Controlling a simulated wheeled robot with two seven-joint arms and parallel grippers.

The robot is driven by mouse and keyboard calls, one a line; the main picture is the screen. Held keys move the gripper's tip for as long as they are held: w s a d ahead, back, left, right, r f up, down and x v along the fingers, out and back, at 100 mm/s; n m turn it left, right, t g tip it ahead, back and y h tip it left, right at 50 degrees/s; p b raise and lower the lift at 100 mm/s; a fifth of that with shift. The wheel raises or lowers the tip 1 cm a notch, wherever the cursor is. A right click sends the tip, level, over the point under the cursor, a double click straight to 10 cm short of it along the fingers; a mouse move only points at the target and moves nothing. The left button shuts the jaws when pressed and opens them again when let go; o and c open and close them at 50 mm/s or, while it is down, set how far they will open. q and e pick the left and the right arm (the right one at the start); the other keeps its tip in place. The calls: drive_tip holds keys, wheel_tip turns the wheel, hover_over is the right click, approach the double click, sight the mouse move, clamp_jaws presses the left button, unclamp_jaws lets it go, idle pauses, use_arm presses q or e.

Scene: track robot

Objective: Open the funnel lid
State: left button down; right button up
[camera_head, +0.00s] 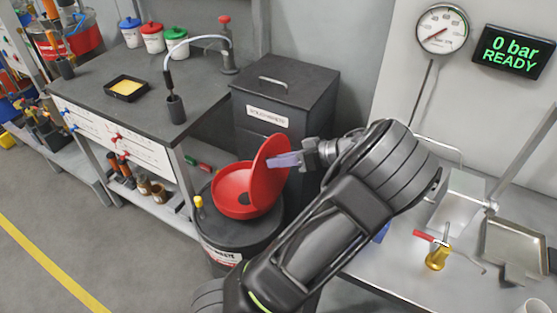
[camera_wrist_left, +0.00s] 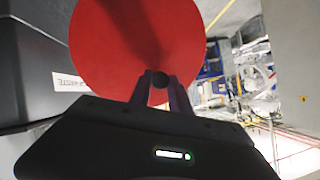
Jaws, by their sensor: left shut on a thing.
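The red funnel (camera_head: 231,190) sits on top of a dark drum (camera_head: 240,235) in the head view. Its red lid (camera_head: 270,170) stands raised, nearly upright, at the funnel's right side, so the bowl is exposed. My left gripper (camera_head: 287,160) is at the lid's right face. In the left wrist view the lid (camera_wrist_left: 135,40) fills the upper middle as a red disc, and the fingertips (camera_wrist_left: 160,84) are shut on a small dark round knob in front of it. My right gripper is in neither view.
A dark labelled waste bin (camera_head: 283,90) stands behind the funnel. A workbench (camera_head: 130,80) with a hose and coloured-lid jars is at the left. A metal table (camera_head: 400,265) with a brass fitting (camera_head: 437,258) is at the right. Open floor (camera_head: 130,260) lies at the lower left.

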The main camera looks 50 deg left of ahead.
use_arm(q)
drive_tip(key=shift+f, duration=0.1)
drive_tip(key=c, duration=1.2)
unclamp_jaws()
wheel_tip(320, 180, up, 10)
drive_tip(key=shift+b, duration=0.4)
